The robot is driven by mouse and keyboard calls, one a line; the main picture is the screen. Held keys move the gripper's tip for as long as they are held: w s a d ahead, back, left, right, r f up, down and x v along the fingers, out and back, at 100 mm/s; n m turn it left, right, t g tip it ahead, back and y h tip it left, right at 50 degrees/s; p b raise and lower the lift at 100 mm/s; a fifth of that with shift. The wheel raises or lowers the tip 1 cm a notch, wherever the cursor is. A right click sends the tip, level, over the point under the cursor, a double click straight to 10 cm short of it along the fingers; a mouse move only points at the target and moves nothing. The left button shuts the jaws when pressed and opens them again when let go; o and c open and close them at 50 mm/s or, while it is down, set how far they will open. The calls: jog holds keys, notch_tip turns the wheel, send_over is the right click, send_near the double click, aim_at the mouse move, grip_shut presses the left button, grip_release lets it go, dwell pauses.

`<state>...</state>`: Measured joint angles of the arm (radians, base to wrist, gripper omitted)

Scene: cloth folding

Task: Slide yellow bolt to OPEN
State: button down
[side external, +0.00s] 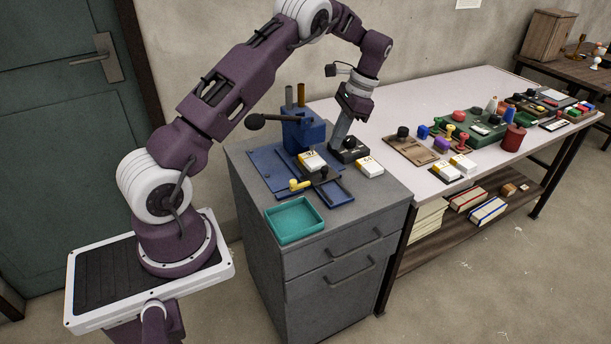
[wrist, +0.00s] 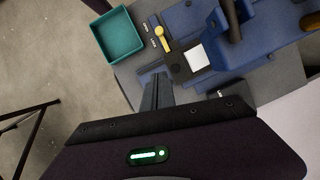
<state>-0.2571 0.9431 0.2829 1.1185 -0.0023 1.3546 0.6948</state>
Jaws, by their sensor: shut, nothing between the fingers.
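The yellow bolt (side external: 299,184) lies at the front part of a blue metal fixture (side external: 264,166) on the grey cabinet, and its round knob points toward the teal tray. In the wrist view the yellow bolt (wrist: 162,40) lies beyond my fingers, between the teal tray and a white block. My gripper (side external: 339,142) is shut and empty, pointing down beside a black box at the back right of the fixture. In the wrist view my gripper (wrist: 157,80) is apart from the bolt. I cannot read any OPEN marking.
A teal tray (side external: 295,217) sits at the cabinet's front. White-and-yellow boxes (side external: 312,161) (side external: 369,167) and a black box (side external: 350,151) stand close by. A blue press with a black-knobbed lever (side external: 303,133) rises behind. The pale table (side external: 420,105) at right holds many stamps.

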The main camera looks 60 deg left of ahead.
aim_at(314, 184)
jog(key=shift+a+f+g, duration=0.15)
jog(key=shift+a+f, duration=0.15)
jog(key=shift+f, duration=0.3)
jog(key=shift+a+f+g, duration=0.15)
jog(key=shift+a+f, duration=0.1)
jog(key=shift+f, duration=0.35)
jog(key=x, duration=1)
jog(key=shift+s+f, duration=0.1)
jog(key=s, duration=0.1)
jog(key=s+a, duration=0.1)
jog(key=s, duration=0.1)
jog(key=shift+s, duration=0.35)
jog(key=shift+s, duration=1.8)
